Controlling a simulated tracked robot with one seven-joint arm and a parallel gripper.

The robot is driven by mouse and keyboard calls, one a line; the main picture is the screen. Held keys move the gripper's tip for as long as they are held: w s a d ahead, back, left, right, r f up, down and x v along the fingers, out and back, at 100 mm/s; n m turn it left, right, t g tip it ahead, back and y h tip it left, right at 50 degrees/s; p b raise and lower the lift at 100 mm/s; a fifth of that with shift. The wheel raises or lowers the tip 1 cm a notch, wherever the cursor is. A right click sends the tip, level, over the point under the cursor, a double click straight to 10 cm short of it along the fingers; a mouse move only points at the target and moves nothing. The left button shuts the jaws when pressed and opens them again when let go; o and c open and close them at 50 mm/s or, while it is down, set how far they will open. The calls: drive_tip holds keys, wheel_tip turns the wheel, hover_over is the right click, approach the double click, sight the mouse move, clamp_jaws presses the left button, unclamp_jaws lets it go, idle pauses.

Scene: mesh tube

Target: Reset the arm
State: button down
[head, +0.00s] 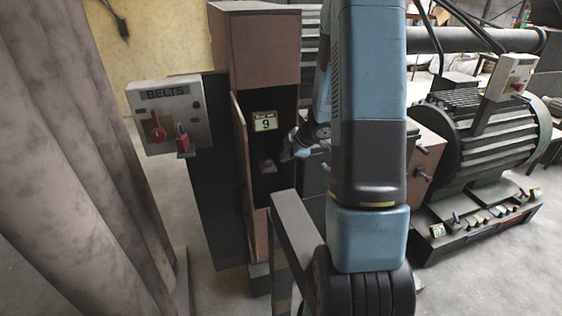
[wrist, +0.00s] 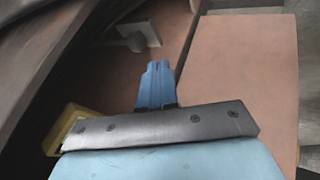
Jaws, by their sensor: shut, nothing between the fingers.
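My arm rises in front of the head view and bends down behind its own links. My gripper (head: 288,152) shows small and partly hidden there, in front of the dark opening of a tall reddish cabinet (head: 262,50). In the wrist view my gripper (wrist: 157,68) is shut, its blue fingers together with nothing between them. The fingers point toward a brown panel (wrist: 245,70) and a grey handle-like part (wrist: 133,38). I cannot tell whether they touch anything.
A ribbed motor (head: 495,140) is at right. A grey beam (head: 292,235) lies close ahead. Floor shows at lower right.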

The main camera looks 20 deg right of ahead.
drive_tip(key=shift+s+d+r, duration=0.15)
drive_tip(key=shift+s+r, duration=0.05)
drive_tip(key=shift+r, duration=0.1)
idle(0.4)
drive_tip(key=s+r+m+t+h, duration=0.35)
drive_tip(key=r+m+h, duration=0.4)
drive_tip(key=r, duration=1.35)
drive_tip(key=s+a+r+m+g+y, duration=0.1)
drive_tip(key=s+a, duration=0.3)
drive_tip(key=s, duration=0.4)
drive_tip(key=s+a+r+m+g+y, duration=0.1)
drive_tip(key=s+a+r+m, duration=0.2)
drive_tip(key=s, duration=0.5)
drive_tip(key=s+a+r+m+g+y, duration=0.1)
drive_tip(key=s+a+m, duration=0.3)
drive_tip(key=s, duration=0.5)
drive_tip(key=shift+a+r+g, duration=0.55)
drive_tip(key=shift+a+r, duration=0.3)
